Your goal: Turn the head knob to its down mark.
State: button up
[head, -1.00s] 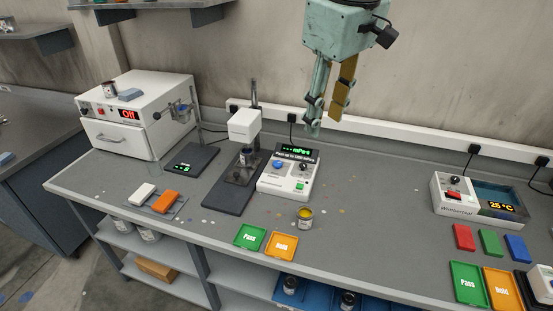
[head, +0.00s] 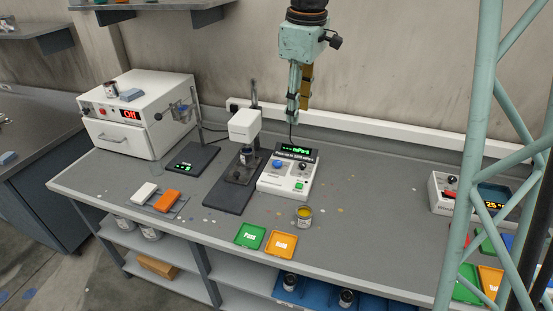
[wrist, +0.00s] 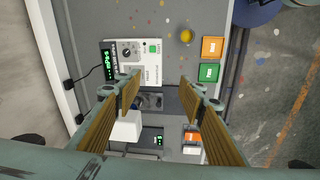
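The white control box (head: 282,188) stands mid-bench beside the stand with the white head (head: 244,124). It has a blue knob (head: 278,162), a black knob (head: 302,166) with a pale pointer, a green button (head: 299,186) and a lit green display (head: 295,149). I cannot tell for certain which is the head knob, nor read its marks. My gripper (head: 298,112) hangs above and behind the box, touching nothing. In the wrist view its fingers are wide apart and empty. The black knob (wrist: 127,52) shows beyond one finger; the blue knob is hidden there.
An open yellow paint can (head: 304,216) stands just in front of the box. Green (head: 250,236) and orange (head: 281,245) trays lie at the front edge. A white oven (head: 138,115) is at left. The right bench end is partly hidden. Bench between box and Winterfair-type unit (head: 443,194) is clear.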

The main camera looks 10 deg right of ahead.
jog(key=w+a+f+n+p, duration=0.1)
jog(key=w+f+n+p, duration=0.15)
jog(key=w+f, duration=0.75)
jog(key=n+g, duration=0.1)
jog(key=n, duration=0.3)
send_over(277, 162)
notch_tip(277, 162, down, 9)
jog(key=shift+s+m+p, duration=0.1)
jog(key=shift+m+p, duration=0.15)
jog(key=shift+p, duration=0.05)
jog(key=shift+f, duration=0.1)
jog(key=shift+f, duration=6.75)
jog(key=c, duration=0.8)
